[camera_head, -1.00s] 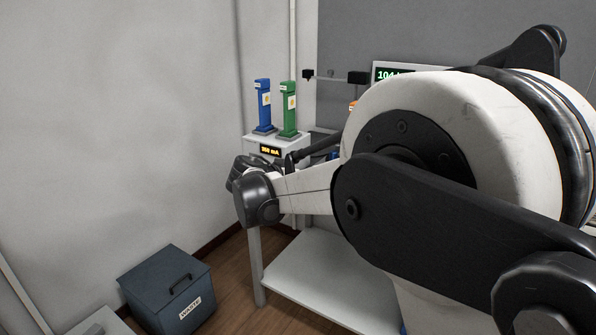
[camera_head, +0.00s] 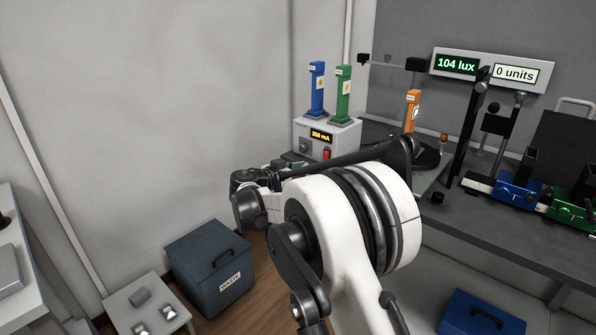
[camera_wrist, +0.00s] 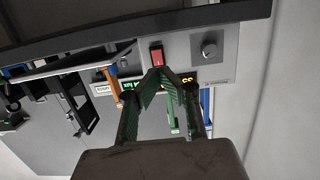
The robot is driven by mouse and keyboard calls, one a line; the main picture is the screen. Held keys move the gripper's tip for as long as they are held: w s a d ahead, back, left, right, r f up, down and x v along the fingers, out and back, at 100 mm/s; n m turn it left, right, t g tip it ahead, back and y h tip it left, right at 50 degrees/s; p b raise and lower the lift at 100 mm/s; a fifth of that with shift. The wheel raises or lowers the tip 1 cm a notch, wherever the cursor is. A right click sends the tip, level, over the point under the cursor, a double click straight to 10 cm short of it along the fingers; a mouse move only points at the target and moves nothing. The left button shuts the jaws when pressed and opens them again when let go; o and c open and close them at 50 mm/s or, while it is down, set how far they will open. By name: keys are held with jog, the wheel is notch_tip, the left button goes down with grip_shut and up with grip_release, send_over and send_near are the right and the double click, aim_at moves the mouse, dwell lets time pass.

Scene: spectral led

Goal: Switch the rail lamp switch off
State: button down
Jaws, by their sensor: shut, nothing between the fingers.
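A red rocker switch (camera_head: 327,154) is on the front of a white box (camera_head: 312,133) with an amber "350 mA" display and a round knob. No label naming it the rail lamp switch is readable. The wrist view is upside down and shows the switch (camera_wrist: 157,55) beside the knob (camera_wrist: 209,50). My gripper (camera_wrist: 158,73) is shut and empty, its fingertips next to the switch in that picture. I cannot tell whether they touch it. In the head view my wrist is left of the box, and the fingers are mostly hidden.
Blue (camera_head: 317,90) and green (camera_head: 343,95) posts stand on the box. An orange post (camera_head: 411,111) and a sign (camera_head: 491,71) reading "104 lux" and "0 units" are to the right.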

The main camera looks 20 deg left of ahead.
aim_at(326, 155)
jog(key=b+x, duration=0.2)
jog(key=x, duration=0.7)
jog(key=shift+w+d, duration=0.1)
jog(key=shift+w, duration=0.15)
